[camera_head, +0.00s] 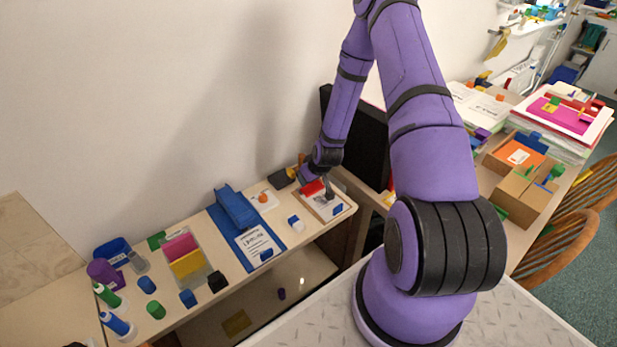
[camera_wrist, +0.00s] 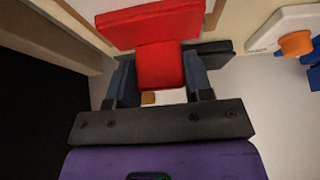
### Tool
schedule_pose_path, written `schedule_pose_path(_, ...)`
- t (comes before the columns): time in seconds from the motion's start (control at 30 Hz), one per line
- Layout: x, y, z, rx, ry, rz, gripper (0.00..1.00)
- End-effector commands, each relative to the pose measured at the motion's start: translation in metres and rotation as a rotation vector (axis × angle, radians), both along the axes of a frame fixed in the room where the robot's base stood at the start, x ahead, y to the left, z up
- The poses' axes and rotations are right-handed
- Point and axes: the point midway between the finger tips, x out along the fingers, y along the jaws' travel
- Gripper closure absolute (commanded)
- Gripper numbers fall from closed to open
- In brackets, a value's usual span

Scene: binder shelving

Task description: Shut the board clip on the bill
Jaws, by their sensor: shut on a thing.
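The clipboard (camera_head: 345,210) is a tan board at the right end of the shelf top in the head view. A white paper, likely the bill (camera_head: 327,209), lies on it. The red board clip (camera_head: 312,187) is at the board's far edge. In the wrist view the clip (camera_wrist: 150,24) shows a wide red plate and a narrower red tab. My gripper (camera_wrist: 160,78) is shut on the red tab, one dark finger on each side. It shows small over the board in the head view (camera_head: 327,186). Whether the paper's edge lies under the clip cannot be told.
A blue binder (camera_head: 236,208) with a labelled sheet lies left of the board. A white piece with an orange knob (camera_head: 263,198) and a small white-and-blue block (camera_head: 295,223) are nearby. A black panel (camera_head: 365,150) stands close on the right. The wall is behind.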

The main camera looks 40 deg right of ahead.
Motion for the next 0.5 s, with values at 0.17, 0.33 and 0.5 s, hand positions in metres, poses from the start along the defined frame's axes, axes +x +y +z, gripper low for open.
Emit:
schedule_pose_path(0.17,-0.0006,0.0000,-0.0001,0.000,-0.010,0.000,0.77)
schedule_pose_path(0.33,-0.0007,0.0000,-0.0002,0.000,-0.010,0.000,0.77)
schedule_pose_path(0.5,-0.0008,-0.0001,-0.0003,0.000,-0.009,0.000,0.35)
